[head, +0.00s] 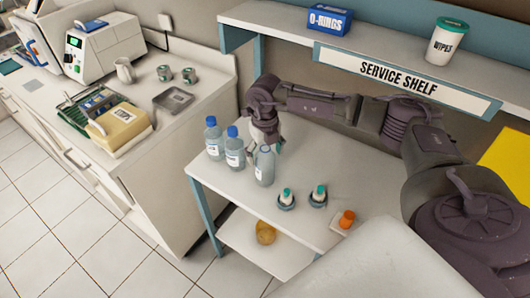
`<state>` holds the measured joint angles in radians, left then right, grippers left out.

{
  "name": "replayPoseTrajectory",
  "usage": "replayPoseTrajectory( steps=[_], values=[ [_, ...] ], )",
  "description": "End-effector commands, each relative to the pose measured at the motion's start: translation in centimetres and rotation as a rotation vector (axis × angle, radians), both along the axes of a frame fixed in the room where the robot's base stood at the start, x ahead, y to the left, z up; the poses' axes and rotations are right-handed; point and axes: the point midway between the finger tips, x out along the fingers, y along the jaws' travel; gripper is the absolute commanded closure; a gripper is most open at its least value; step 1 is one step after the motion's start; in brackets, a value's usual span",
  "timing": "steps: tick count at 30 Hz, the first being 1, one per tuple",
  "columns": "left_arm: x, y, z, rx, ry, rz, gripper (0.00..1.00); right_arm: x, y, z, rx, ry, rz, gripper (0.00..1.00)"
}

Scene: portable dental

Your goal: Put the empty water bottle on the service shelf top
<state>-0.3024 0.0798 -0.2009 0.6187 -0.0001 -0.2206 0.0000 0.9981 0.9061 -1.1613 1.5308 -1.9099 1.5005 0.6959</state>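Three clear water bottles stand upright near the left edge of the white table. Two have blue caps: one at the left (213,138) and one in the middle (234,148). The right-hand bottle (264,167) shows no blue cap; I cannot tell which one is empty. My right gripper (265,138) points down just behind and above the right-hand bottle. Its fingertips are partly hidden, so I cannot tell whether it is open or touching a bottle. The service shelf top (390,55) is the raised board above the table, with a "SERVICE SHELF" sign. My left gripper is not in view.
A blue O-rings box (330,19) and a wipes tub (447,41) stand on the shelf top, with free room between them. Two small bottles in holders (287,198) (318,196) and an orange-capped item (346,219) stand on the table (345,170). A counter (190,110) is at the left.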

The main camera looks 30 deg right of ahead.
Motion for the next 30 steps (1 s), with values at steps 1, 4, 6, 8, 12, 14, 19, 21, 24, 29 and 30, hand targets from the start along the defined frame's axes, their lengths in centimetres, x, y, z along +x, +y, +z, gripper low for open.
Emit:
replayPoseTrajectory(
  steps=[1,4,6,8,12,14,19,21,24,29,30],
  values=[
    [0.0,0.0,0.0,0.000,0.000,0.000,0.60,0.0,0.0,0.0,0.000,0.000,0.000,0.15],
    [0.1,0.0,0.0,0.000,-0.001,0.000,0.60,0.0,0.0,0.0,0.000,0.000,0.000,0.15],
    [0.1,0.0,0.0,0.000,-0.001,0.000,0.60,0.0,0.0,0.0,0.000,0.000,0.000,0.15],
    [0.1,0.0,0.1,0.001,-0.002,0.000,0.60,0.0,0.0,0.1,0.000,0.000,0.000,0.15],
    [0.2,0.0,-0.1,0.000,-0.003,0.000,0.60,0.1,0.0,1.1,0.001,-0.002,0.000,0.15],
    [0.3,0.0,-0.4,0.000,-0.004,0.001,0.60,0.1,0.0,2.0,0.000,-0.004,0.000,0.15],
    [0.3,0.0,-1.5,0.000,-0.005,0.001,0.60,0.1,0.0,5.6,0.000,-0.007,0.001,0.15],
    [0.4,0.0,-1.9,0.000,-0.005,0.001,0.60,0.1,0.0,7.1,0.000,-0.005,0.000,0.15],
    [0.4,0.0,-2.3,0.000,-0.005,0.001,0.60,0.1,0.0,9.1,0.000,-0.005,0.000,0.15],
    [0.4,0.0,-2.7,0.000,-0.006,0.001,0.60,0.1,0.0,11.4,0.001,-0.003,0.000,0.15],
    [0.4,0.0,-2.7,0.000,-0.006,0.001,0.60,0.0,0.0,11.7,0.001,-0.002,0.000,0.15]
  ],
)
